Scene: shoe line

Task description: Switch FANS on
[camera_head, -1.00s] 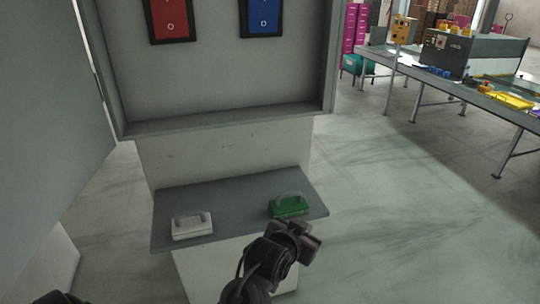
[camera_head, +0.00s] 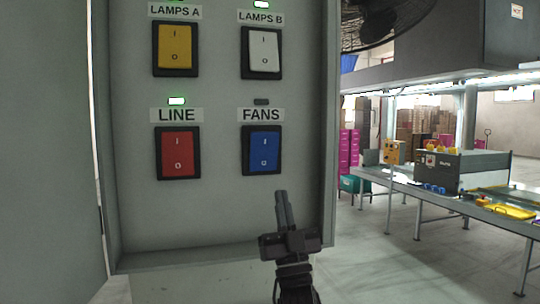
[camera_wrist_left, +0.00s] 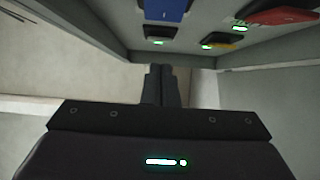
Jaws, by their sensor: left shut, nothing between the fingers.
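The blue FANS switch (camera_head: 262,150) is at the lower right of the grey panel (camera_head: 220,215) in the head view. The indicator above it (camera_head: 261,101) is dark. My left gripper (camera_head: 282,193) is shut and empty, pointing up, and appears just below and right of the FANS switch. I see no clear contact. In the left wrist view, the shut fingers (camera_wrist_left: 160,85) point towards the panel, with the blue switch (camera_wrist_left: 166,10) at the top edge. My right gripper is not in view.
The red LINE switch (camera_head: 180,153), yellow LAMPS A switch (camera_head: 175,48) and white LAMPS B switch (camera_head: 265,52) are close by. The LINE indicator (camera_head: 177,101) is lit green. The panel's raised right edge (camera_head: 329,130) is beside the gripper. A bench (camera_head: 470,208) stands farther right.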

